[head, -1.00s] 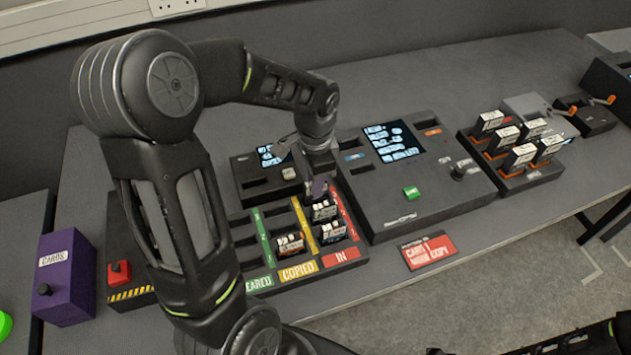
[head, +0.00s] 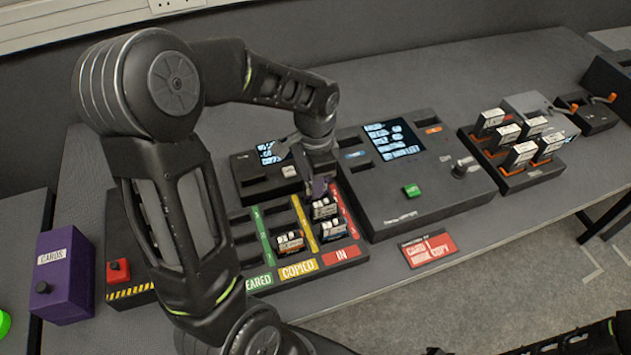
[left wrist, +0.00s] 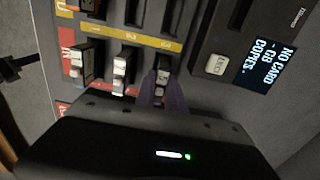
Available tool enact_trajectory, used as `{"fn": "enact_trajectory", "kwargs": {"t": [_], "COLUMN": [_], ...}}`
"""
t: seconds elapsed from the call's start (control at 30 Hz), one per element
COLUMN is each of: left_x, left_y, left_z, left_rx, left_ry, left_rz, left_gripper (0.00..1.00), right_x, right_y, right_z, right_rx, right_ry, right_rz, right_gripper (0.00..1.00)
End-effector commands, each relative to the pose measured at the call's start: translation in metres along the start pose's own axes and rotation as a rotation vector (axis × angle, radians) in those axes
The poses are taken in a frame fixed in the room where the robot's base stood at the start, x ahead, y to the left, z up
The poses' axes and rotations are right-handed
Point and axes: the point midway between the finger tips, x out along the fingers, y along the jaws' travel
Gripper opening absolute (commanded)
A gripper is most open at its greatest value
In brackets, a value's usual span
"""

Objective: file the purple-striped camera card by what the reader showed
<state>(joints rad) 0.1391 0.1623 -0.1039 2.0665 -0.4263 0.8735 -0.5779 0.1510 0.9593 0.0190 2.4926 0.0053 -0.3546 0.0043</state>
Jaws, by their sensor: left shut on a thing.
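My left gripper (head: 317,188) is shut on a card (left wrist: 162,72) at the back of the sorting tray's red IN column. It also shows in the left wrist view (left wrist: 163,95), with purple fingers around the card's end. The card's stripe cannot be made out, nor how deep it sits. The tray (head: 352,265) has CLEARED, COPIED and IN columns. Two other cards (head: 325,208) (head: 333,230) stand in IN, and an orange-marked card (head: 290,242) stands in COPIED. The small reader (head: 243,170) is behind the tray; its screen (left wrist: 271,65) reads NO CARD in the left wrist view.
A large console (head: 430,195) with a lit screen and green button stands right of the tray. Beyond it is a rack (head: 515,182) of several cards. A red-and-white card sign (head: 430,250) lies in front. A purple CARDS box (head: 65,285) and red-button box (head: 118,270) stand left.

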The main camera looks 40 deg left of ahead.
Motion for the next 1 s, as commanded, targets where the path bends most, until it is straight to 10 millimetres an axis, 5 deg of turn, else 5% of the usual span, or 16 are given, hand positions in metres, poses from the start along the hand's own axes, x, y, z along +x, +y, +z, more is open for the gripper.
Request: {"fn": "enact_trajectory", "kwargs": {"t": [0.2,0.23,0.5,1.0], "left_x": [-0.0002,-0.0002,-0.0002,-0.0001], "left_y": [0.0000,0.0000,0.0000,0.0001], "left_z": [-0.0001,-0.0001,-0.0001,-0.0001], "left_rx": [0.000,0.000,0.000,0.000], "left_ry": [0.000,0.000,0.000,0.000], "left_rz": [0.000,0.000,0.000,0.000], "left_gripper": [0.00,0.17,0.39,0.54], "right_x": [-0.0002,-0.0002,-0.0001,-0.0001], "right_y": [-0.0001,-0.0001,-0.0001,-0.0001], "right_z": [0.0000,0.0000,0.0000,0.0000], "right_rx": [0.000,0.000,0.000,0.000], "right_ry": [0.000,0.000,0.000,0.000], "right_rz": [0.000,0.000,0.000,0.000], "right_gripper": [0.00,0.00,0.00,0.00]}}
